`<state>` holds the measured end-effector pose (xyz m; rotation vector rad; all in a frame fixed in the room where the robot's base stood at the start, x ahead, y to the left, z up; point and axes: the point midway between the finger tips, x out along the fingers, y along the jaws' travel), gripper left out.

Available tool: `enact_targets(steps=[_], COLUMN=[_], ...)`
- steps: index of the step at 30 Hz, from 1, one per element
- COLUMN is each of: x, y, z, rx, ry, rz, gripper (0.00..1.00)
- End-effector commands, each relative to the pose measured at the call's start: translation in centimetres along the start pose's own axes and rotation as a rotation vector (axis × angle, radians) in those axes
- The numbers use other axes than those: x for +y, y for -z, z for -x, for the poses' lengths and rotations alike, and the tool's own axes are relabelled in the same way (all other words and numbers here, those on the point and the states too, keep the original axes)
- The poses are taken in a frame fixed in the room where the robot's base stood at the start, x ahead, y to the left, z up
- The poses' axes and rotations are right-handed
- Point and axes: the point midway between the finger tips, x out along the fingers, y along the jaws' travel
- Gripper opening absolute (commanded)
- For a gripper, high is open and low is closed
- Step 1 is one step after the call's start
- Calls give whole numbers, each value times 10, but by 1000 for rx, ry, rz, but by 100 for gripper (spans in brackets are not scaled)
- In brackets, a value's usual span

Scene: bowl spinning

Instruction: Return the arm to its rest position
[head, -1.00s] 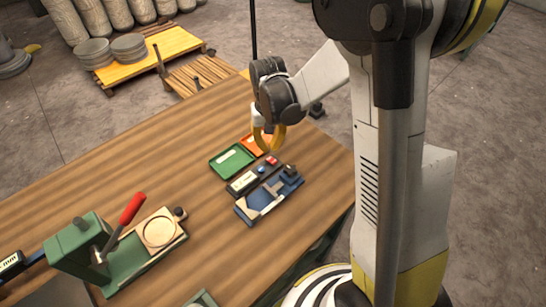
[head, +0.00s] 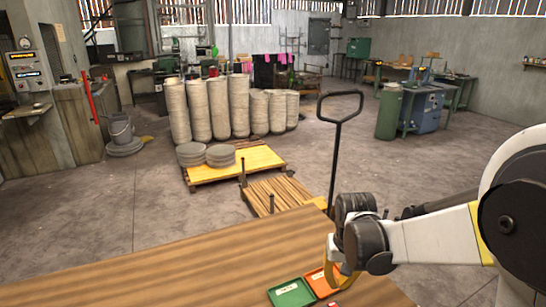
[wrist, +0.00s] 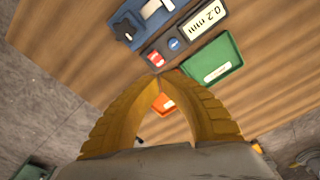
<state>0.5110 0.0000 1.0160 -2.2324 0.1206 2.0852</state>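My gripper (head: 345,281) hangs above the right end of the wooden table (head: 190,272), in front of an orange tray (head: 320,281) and beside a green tray (head: 291,293). In the wrist view the yellow fingers of my gripper (wrist: 160,77) curve together and meet at their tips, with nothing held between them. The orange tray (wrist: 163,103) shows through the gap behind the tips. My arm is bent and stretches in from the right in the head view.
The wrist view shows a gauge reading 0.2 mm (wrist: 204,20) with red and blue buttons, and a blue fixture (wrist: 136,24) beside it. Beyond the table stand a slatted pallet cart (head: 277,196), a yellow pallet (head: 235,170) with stacked discs, and several tall pale rolls (head: 219,106). Open floor lies right.

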Motion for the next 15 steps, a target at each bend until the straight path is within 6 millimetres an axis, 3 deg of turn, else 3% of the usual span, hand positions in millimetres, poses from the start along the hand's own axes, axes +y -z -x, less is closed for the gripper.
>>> enact_targets(steps=[6, 10, 15], x=[5, 8, 12], y=[-40, -67, -105], z=[55, 78, 92], rx=[166, 271, 403], ry=[16, 24, 30], rz=[35, 56, 83], gripper=[0, 0, 0])
